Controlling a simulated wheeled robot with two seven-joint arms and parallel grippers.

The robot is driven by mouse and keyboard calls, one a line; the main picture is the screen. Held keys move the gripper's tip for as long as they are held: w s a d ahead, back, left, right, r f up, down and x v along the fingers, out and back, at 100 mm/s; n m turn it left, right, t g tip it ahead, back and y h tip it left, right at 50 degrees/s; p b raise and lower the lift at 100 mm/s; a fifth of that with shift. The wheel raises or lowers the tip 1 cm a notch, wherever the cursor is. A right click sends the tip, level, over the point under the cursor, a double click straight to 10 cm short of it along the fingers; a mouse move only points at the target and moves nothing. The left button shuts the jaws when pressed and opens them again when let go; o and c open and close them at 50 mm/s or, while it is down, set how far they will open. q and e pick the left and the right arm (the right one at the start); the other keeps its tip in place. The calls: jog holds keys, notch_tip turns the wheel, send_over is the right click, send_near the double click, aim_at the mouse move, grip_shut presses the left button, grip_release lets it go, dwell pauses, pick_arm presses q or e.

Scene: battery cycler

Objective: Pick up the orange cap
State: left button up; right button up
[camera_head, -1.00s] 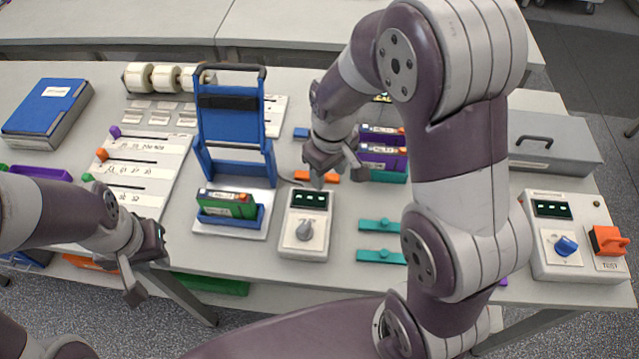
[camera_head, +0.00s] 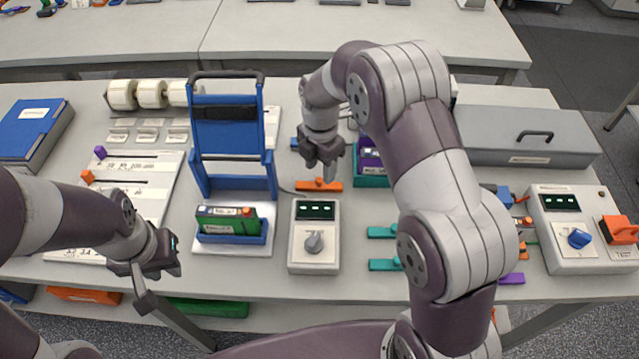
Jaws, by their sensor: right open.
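The orange cap (camera_head: 332,186) is a flat, narrow orange bar with a small raised knob. It lies on the table behind the small grey box with a dial and dark display (camera_head: 314,262). My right gripper (camera_head: 322,170) is open and points down just above and behind the cap. Its fingers hide part of the cap's middle, and I cannot tell whether they touch it. My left gripper (camera_head: 160,285) is open and empty near the table's front edge at the left, far from the cap.
A blue upright frame (camera_head: 229,145) stands left of the cap, with a green pack in a blue tray (camera_head: 251,238) before it. Purple packs (camera_head: 370,158) stand close right of my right gripper. Teal bars (camera_head: 382,232) lie at front right. A tester box (camera_head: 572,205) stands far right.

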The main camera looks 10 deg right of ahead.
aim_at(319, 179)
jog(key=f, duration=0.4)
jog(key=shift+w+a+f, duration=0.1)
jog(key=shift+w+a, duration=0.05)
jog(key=shift+w, duration=0.05)
jog(key=shift+s, duration=0.1)
jog(key=c, duration=0.3)
grip_shut()
